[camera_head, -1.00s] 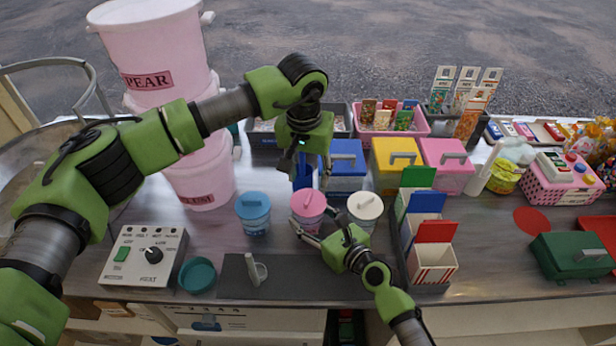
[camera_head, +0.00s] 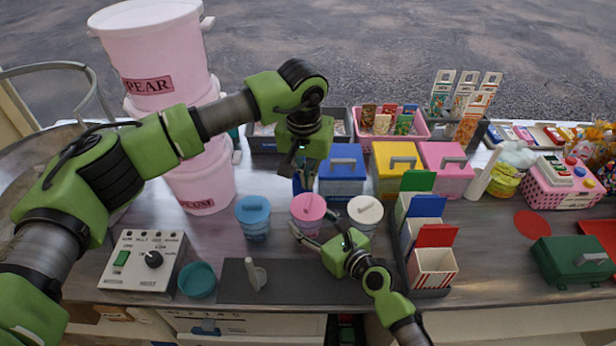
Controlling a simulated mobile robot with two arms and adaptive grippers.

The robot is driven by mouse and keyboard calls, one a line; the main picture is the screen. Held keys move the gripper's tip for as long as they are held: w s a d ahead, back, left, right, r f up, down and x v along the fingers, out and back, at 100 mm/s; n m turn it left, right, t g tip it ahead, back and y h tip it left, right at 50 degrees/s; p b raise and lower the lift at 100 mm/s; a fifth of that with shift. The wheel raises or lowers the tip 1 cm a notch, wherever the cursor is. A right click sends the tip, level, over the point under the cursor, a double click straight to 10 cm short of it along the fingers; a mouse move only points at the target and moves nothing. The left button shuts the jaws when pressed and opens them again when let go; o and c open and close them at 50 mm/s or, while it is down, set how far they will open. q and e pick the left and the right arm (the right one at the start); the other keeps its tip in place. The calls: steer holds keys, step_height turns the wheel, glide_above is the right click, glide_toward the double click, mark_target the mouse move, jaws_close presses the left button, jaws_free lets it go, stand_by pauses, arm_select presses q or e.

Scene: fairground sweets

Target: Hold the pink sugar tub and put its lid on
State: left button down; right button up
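The pink sugar tub (camera_head: 308,228) stands upright on the counter between a blue-lidded tub and a white-lidded tub. Its pink lid (camera_head: 308,206), with a raised grip, lies on top of it and looks level; whether it is fully seated I cannot tell. My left gripper (camera_head: 304,184) points down just behind and above the lid, apart from it, with a gap between its fingers and nothing held. My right gripper (camera_head: 315,228) is low at the front of the pink tub, its fingers spread to either side; contact with the tub is not clear.
The blue-lidded tub (camera_head: 253,216) and white-lidded tub (camera_head: 365,211) stand close on either side. Blue (camera_head: 342,172), yellow (camera_head: 397,172) and pink boxes are behind. A control box (camera_head: 143,262) and teal dish (camera_head: 197,279) are front left. The dark mat (camera_head: 310,283) has a small scoop on it.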

mark_target(308, 201)
steer(key=shift+w+r, duration=0.1)
steer(key=shift+r, duration=0.1)
arm_select(q)
steer(key=shift+f, duration=2.75)
steer(key=shift+r, duration=2.75)
steer(key=shift+f, duration=0.2)
arm_select(e)
steer(key=shift+f, duration=0.25)
arm_select(q)
steer(key=shift+f+b, duration=0.2)
steer(key=shift+b, duration=0.15)
arm_select(e)
steer(key=shift+f, duration=0.25)
